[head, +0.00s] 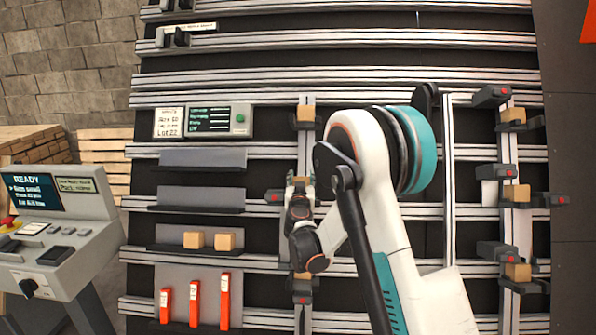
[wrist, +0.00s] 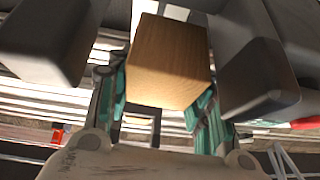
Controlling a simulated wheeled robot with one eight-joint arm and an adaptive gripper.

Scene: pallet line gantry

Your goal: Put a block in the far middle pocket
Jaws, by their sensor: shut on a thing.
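My gripper (head: 300,196) is at the middle pocket of the left column in the head view. In the wrist view its teal fingers (wrist: 162,108) are shut on a wooden block (wrist: 168,62), one finger on each side. Dark grey pocket jaws (wrist: 60,42) (wrist: 258,75) stand left and right of the block, with gaps visible beside it. In the head view the gripper hides most of this block and pocket; a red-dotted jaw (head: 274,197) shows at the left. I cannot tell whether the block rests on the pocket floor.
Blocks sit in the upper left-column pocket (head: 306,114) and the right-column pockets (head: 513,115) (head: 516,193) (head: 518,272). Two blocks (head: 193,240) (head: 225,240) stand on a shelf, above orange pieces (head: 195,303). A console (head: 58,230) stands at left.

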